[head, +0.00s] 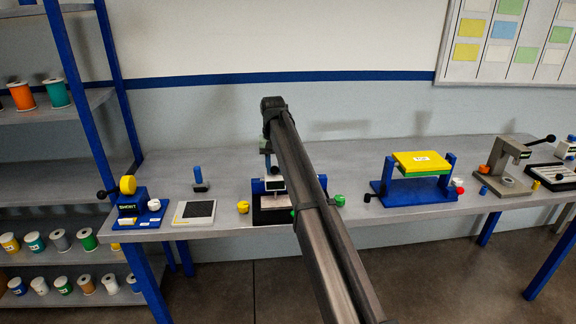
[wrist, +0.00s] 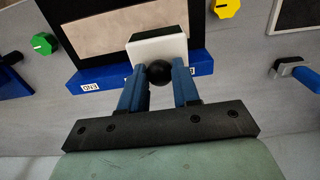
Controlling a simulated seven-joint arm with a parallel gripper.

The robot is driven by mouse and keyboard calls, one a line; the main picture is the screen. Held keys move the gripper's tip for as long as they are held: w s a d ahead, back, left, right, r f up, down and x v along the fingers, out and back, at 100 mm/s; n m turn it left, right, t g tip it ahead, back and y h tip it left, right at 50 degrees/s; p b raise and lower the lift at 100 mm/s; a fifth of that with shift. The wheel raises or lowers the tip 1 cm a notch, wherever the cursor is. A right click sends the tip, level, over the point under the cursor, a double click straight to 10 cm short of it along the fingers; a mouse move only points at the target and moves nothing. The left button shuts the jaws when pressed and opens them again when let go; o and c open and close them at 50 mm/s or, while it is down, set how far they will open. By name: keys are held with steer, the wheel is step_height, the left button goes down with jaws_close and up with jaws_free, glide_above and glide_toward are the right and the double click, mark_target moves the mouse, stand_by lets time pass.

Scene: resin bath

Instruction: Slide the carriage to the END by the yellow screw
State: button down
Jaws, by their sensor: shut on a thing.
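The white carriage (wrist: 157,48) sits on the blue rail (wrist: 110,80) in the wrist view, a little right of the rail's middle. It has a black ball knob (wrist: 159,73). My gripper (wrist: 160,76) has its blue fingers shut on this knob, one on each side. The yellow screw (wrist: 227,8) is at upper right in the wrist view, and at left of the device in the head view (head: 243,207). An END label (wrist: 90,86) shows at the rail's left, on the green knob's side. In the head view my arm hides part of the device and my gripper.
The green knob (wrist: 44,43) is at left in the wrist view. A dark frame with a beige panel (wrist: 115,35) lies behind the rail. On the bench are a black-and-white plate (head: 194,212), a blue stand with a yellow top (head: 421,162) and a grey press (head: 505,168).

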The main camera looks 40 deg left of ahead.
steer(key=s+a, duration=0.2)
steer(key=shift+s+a, duration=0.35)
steer(key=shift+a, duration=0.05)
steer(key=c, duration=0.8)
jaws_free()
step_height(320, 180, up, 14)
steer(key=shift+f, duration=0.1)
